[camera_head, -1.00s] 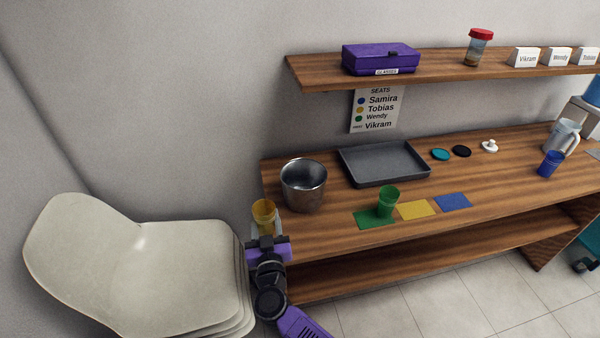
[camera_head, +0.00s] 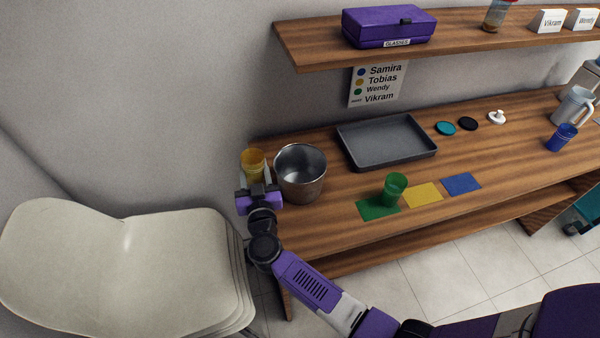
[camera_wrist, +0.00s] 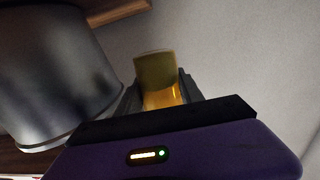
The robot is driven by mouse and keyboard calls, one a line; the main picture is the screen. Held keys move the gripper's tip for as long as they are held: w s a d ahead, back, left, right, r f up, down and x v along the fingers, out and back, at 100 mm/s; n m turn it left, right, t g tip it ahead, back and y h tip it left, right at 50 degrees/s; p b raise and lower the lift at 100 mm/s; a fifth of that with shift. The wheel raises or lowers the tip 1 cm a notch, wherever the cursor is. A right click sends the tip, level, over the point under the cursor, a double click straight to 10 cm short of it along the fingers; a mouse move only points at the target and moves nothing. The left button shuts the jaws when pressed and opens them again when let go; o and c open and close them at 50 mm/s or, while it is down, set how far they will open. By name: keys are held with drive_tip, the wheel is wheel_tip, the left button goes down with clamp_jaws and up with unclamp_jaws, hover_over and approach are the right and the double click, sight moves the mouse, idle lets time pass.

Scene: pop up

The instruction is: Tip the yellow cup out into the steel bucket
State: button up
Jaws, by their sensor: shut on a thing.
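The yellow cup (camera_head: 253,163) is held upright in my gripper (camera_head: 256,180), at the left end of the table. The gripper is shut on it; in the wrist view the cup (camera_wrist: 160,78) sits between the two fingers (camera_wrist: 162,95). The steel bucket (camera_head: 301,182) stands on the table just right of the cup, its open top facing up. The bucket also fills the left of the wrist view (camera_wrist: 55,70). The cup is beside the bucket, not over it. The cup's contents cannot be made out.
A grey tray (camera_head: 347,152) lies right of the bucket. A green cup (camera_head: 394,188) stands on a green mat (camera_head: 372,209), with yellow (camera_head: 423,195) and blue (camera_head: 461,184) mats beside it. A shelf (camera_head: 310,55) with a purple box (camera_head: 388,27) is above. Pale stacked chairs (camera_head: 120,270) stand left.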

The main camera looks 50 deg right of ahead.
sight(256, 168)
drive_tip(key=shift+m, duration=0.6)
drive_tip(key=r, duration=0.2)
drive_tip(key=r+p, duration=0.1)
drive_tip(key=r, duration=0.1)
drive_tip(key=shift+s+d, duration=0.2)
drive_tip(key=m+b, duration=0.1)
drive_tip(key=m, duration=0.2)
drive_tip(key=s+d+r+m+b, duration=0.1)
drive_tip(key=m, duration=0.3)
drive_tip(key=s+d+m+b, duration=0.1)
drive_tip(key=m, duration=0.3)
drive_tip(key=shift+d+r, duration=0.2)
drive_tip(key=shift+r, duration=0.2)
drive_tip(key=shift+d+f+m+b, duration=0.15)
drive_tip(key=shift+m+b, duration=0.55)
drive_tip(key=shift+b, duration=0.45)
idle(4.1)
